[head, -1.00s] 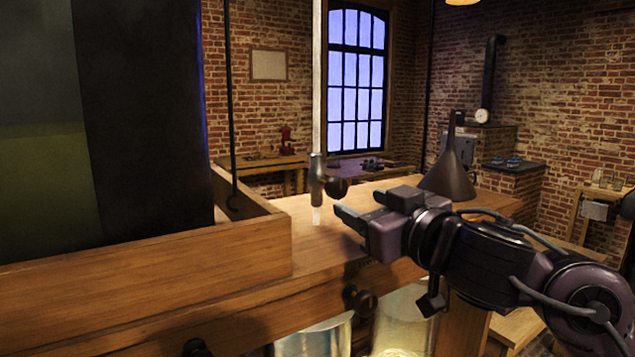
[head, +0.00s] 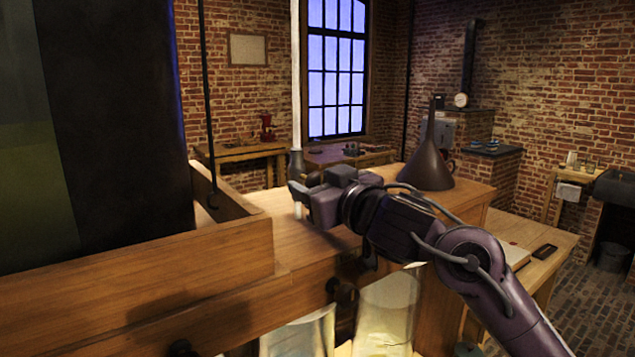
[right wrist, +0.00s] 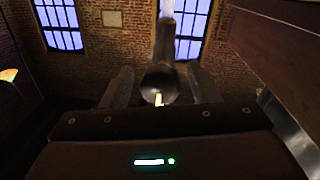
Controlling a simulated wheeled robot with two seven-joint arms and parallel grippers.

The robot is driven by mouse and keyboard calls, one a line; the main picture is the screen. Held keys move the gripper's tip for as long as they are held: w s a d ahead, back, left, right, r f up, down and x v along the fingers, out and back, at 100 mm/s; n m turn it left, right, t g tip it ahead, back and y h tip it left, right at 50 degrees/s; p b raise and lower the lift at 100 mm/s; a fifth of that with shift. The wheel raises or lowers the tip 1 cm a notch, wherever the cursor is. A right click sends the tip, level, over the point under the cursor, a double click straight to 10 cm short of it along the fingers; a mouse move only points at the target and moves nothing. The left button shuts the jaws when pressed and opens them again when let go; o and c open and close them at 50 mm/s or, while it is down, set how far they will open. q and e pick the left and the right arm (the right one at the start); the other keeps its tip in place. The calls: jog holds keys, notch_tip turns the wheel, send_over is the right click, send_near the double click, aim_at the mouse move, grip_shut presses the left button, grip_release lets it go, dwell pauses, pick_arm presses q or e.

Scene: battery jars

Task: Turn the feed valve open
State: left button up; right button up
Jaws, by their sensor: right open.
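The feed valve (head: 297,163) is a grey metal body at the lower end of a pale upright glass tube (head: 295,80). In the head view my right gripper (head: 306,186) is at the valve and hides its round dark knob. In the right wrist view the knob (right wrist: 159,84) sits between the two open fingers, with a gap visible on each side. The valve body (right wrist: 164,45) rises behind it. My left gripper is not in view.
A wooden bench (head: 310,247) with a raised wooden edge (head: 130,262) lies below the gripper. A dark funnel (head: 428,165) stands on it to the right. Glass jars (head: 388,310) stand below the bench front. A large dark panel (head: 115,120) fills the left.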

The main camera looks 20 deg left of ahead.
jog(key=c, duration=0.9)
jog(key=shift+c, duration=0.2)
jog(key=n+b, duration=0.2)
jog(key=n, duration=0.2)
jog(key=shift+f, duration=0.1)
jog(key=n+b, duration=0.3)
jog(key=n, duration=0.2)
jog(key=shift+w+d+n+y, duration=0.1)
jog(key=shift+n+y, duration=0.2)
jog(key=n+b, duration=0.2)
jog(key=n, duration=0.2)
jog(key=shift+n+b, duration=0.4)
jog(key=shift+r+n+y+b, duration=0.15)
jog(key=shift+n+y+b, duration=0.2)
jog(key=shift+n, duration=0.7)
jog(key=shift+r+n+y+b, duration=0.15)
jog(key=shift+n+b, duration=0.3)
jog(key=shift+n, duration=0.6)
